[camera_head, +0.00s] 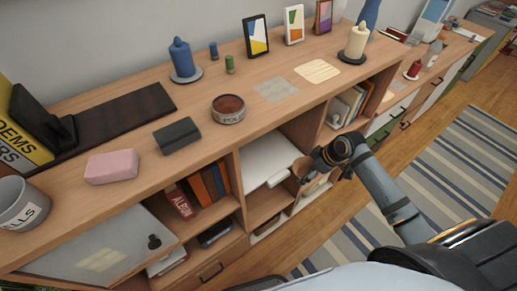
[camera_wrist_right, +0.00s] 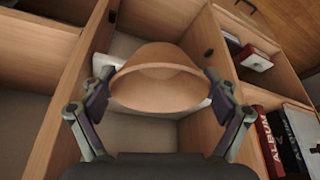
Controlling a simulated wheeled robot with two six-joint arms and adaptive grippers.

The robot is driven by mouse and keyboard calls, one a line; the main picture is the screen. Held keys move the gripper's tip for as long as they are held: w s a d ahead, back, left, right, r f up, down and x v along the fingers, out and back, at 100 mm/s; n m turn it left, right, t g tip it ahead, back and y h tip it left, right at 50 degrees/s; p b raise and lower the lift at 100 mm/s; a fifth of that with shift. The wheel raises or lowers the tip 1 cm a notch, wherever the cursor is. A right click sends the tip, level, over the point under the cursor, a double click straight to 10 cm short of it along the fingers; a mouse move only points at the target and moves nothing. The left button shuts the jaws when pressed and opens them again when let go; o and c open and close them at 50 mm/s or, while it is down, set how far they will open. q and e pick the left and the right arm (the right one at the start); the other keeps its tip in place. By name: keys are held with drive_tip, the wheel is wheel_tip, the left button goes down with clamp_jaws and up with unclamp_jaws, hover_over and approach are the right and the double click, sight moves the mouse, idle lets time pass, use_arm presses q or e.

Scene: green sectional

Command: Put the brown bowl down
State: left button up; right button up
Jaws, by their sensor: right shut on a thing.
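The brown bowl (camera_wrist_right: 160,82) sits between the two fingers of my right gripper (camera_wrist_right: 158,98) in the right wrist view. The gripper is shut on it, with a finger at each side of the rim. Behind the bowl are an open shelf compartment and a white item (camera_wrist_right: 122,97), partly hidden by the bowl. In the head view my right gripper (camera_head: 312,168) is at the front of the cabinet's open compartments, below the top. The bowl is hard to make out there. My left gripper is not in view.
The wooden cabinet top (camera_head: 130,80) carries a round tin (camera_head: 228,109), a pink block (camera_head: 111,167), a dark block (camera_head: 177,135), candles and picture frames. Albums (camera_head: 180,202) and books fill nearby compartments. A striped rug (camera_head: 440,170) lies on the floor at right.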

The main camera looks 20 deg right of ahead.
sight(295, 163)
drive_tip(key=w+a, duration=0.3)
drive_tip(key=shift+w+a+r+p, duration=0.25)
drive_tip(key=shift+w+a+p, duration=0.1)
drive_tip(key=shift+w, duration=0.05)
drive_tip(key=w+a, duration=0.3)
drive_tip(key=w+a+p, duration=0.1)
drive_tip(key=w+a, duration=0.2)
drive_tip(key=w, duration=0.1)
drive_tip(key=shift+a+f, duration=0.1)
drive_tip(key=shift+a, duration=0.05)
drive_tip(key=shift+w+a+f+p, duration=0.15)
drive_tip(key=shift+w+a+p, duration=0.15)
drive_tip(key=shift+w+a, duration=0.65)
drive_tip(key=shift+w, duration=0.15)
wheel_tip(295, 163, down, 3)
drive_tip(key=shift+r+p, duration=0.1)
drive_tip(key=shift+p, duration=0.3)
drive_tip(key=shift+f, duration=0.3)
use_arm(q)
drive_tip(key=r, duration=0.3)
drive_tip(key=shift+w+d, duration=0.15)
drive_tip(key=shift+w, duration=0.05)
use_arm(e)
drive_tip(key=shift+f, duration=0.1)
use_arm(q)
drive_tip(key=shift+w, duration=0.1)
